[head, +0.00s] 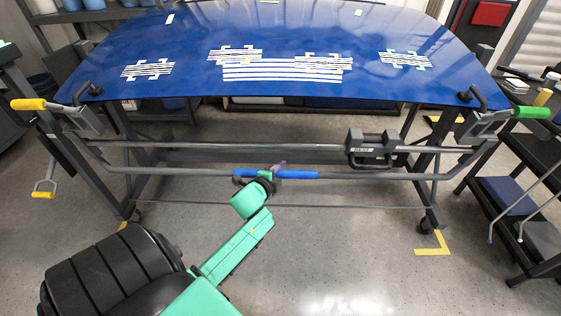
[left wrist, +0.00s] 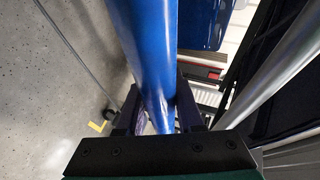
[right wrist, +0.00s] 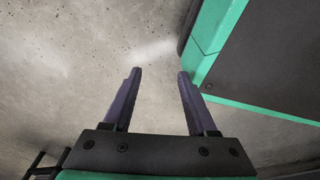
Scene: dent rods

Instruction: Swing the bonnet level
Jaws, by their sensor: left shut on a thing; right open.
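The blue bonnet (head: 280,50) lies across a dark metal stand, its near edge facing me, with striped white tape patches on it. A grey bar with a blue grip sleeve (head: 298,174) runs across the stand's front, below the bonnet. My left gripper (head: 268,174) is shut on the blue sleeve at its left part. The sleeve (left wrist: 150,50) passes between the fingers in the left wrist view. My right gripper (right wrist: 155,75) is open and empty above bare floor in the right wrist view; I do not see it in the head view.
A yellow-handled lever (head: 28,104) stands at the left end and a green-handled one (head: 530,112) at the right. A grey clamp block (head: 372,147) sits on the upper crossbar. A dark trolley (head: 515,200) is at the right. The floor in front is clear, with yellow corner marks (head: 434,244).

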